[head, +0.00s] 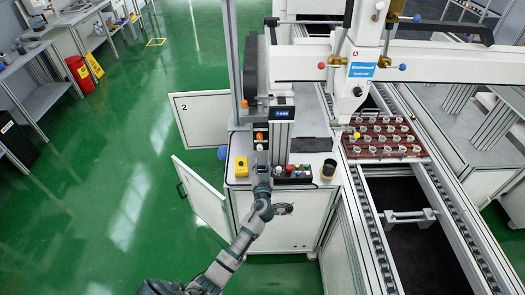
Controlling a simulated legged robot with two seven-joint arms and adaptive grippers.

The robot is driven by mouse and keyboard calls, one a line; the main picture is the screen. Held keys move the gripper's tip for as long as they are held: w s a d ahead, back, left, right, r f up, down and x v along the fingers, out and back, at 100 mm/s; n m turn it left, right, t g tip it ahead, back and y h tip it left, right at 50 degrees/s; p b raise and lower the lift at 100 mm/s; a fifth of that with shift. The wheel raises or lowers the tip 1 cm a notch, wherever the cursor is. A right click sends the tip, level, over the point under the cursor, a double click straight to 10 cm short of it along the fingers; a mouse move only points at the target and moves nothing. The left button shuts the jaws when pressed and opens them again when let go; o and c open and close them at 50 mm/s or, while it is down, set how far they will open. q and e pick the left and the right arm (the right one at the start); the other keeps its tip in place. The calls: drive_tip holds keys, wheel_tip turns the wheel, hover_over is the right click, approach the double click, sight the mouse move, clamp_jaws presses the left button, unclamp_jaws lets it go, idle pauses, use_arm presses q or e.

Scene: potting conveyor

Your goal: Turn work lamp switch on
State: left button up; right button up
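A control panel (293,173) with several coloured buttons and knobs lies on the white cabinet top. I cannot tell which of its controls, if any, is the work lamp switch. A yellow box (241,168) sits to the left of the panel. My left gripper (262,160) is over the cabinet top, between the yellow box and the panel. Its fingers are too small to tell whether they are open or shut, or whether they touch anything. My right gripper is not in view.
A post with a small display (281,113) rises behind the panel. The conveyor carries a red-brown tray (353,153) of small pots. An open cabinet door (202,195) juts out left. The green floor there is clear.

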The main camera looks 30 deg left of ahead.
sight(259, 150)
use_arm(q)
drive_tip(key=x, duration=0.4)
drive_tip(key=a+x, duration=0.1)
drive_tip(key=x, duration=0.1)
drive_tip(key=shift+a+f, duration=0.2)
drive_tip(key=shift+a, duration=0.1)
drive_tip(key=shift+w+a, duration=0.15)
drive_tip(key=shift+w, duration=0.2)
drive_tip(key=shift+d+r, duration=0.15)
drive_tip(key=shift+d, duration=0.25)
clamp_jaws()
drive_tip(key=shift+s+a, duration=0.1)
drive_tip(key=shift+a, duration=0.05)
